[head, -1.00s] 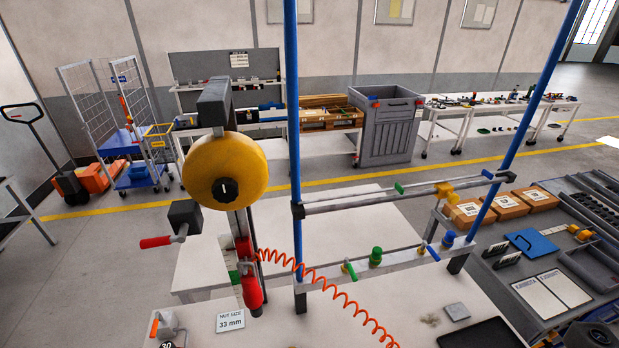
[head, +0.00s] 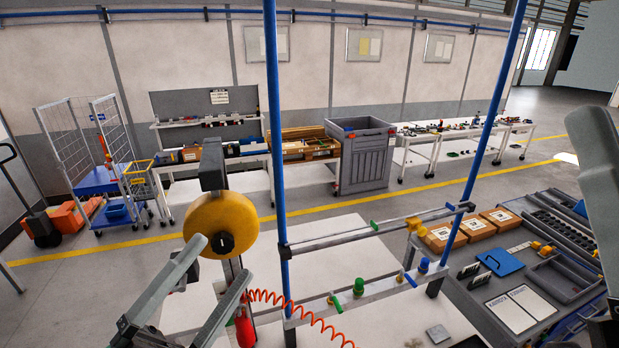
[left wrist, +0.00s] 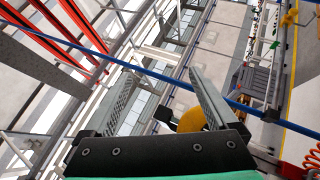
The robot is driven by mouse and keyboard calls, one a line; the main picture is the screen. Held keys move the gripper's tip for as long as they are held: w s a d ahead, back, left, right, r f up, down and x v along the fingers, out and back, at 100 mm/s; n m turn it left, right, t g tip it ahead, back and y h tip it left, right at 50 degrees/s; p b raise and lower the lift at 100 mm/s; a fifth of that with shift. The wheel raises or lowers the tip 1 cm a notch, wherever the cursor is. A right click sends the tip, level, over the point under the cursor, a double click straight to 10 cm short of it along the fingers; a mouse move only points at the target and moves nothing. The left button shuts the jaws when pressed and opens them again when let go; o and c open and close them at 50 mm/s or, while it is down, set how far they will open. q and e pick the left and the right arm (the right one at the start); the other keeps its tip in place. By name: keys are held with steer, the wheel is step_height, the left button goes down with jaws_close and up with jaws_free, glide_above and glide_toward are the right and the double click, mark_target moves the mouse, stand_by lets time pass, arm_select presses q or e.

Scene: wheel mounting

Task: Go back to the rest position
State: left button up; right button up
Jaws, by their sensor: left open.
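My left gripper (head: 222,258) is at the lower left of the head view, in front of the yellow round tool housing (head: 218,224). In the left wrist view its two grey fingers (left wrist: 162,78) stand apart with nothing between them. Part of the yellow housing (left wrist: 190,119) shows behind the right finger there. A grey part at the right edge of the head view looks like my right arm or gripper (head: 598,165). It is cut off by the frame, so its jaws cannot be made out.
Blue posts (head: 276,150) and a rail frame with green knobs (head: 358,287) stand at the middle. A coiled orange hose (head: 300,307) hangs below the housing. Cardboard boxes (head: 443,237) and a tool bench are at right. A grey bin (head: 362,155) stands behind, past open floor.

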arm_select(q)
steer(key=s+r+m+t+p, duration=0.1)
steer(key=s+r+m+t, duration=0.3)
steer(key=r+m, duration=0.85)
steer(key=s+a+r+m+t+y, duration=0.2)
steer(key=s+a+r+t+y, duration=0.2)
steer(key=a+r+y, duration=0.2)
steer(key=r+y, duration=0.2)
steer(key=y, duration=0.2)
steer(key=shift+a+y, duration=0.3)
steer(key=shift+a, duration=0.05)
arm_select(e)
step_height(320, 180, up, 2)
steer(key=shift+r, duration=0.1)
arm_select(q)
steer(key=shift+s+m, duration=0.1)
steer(key=shift+m, duration=0.15)
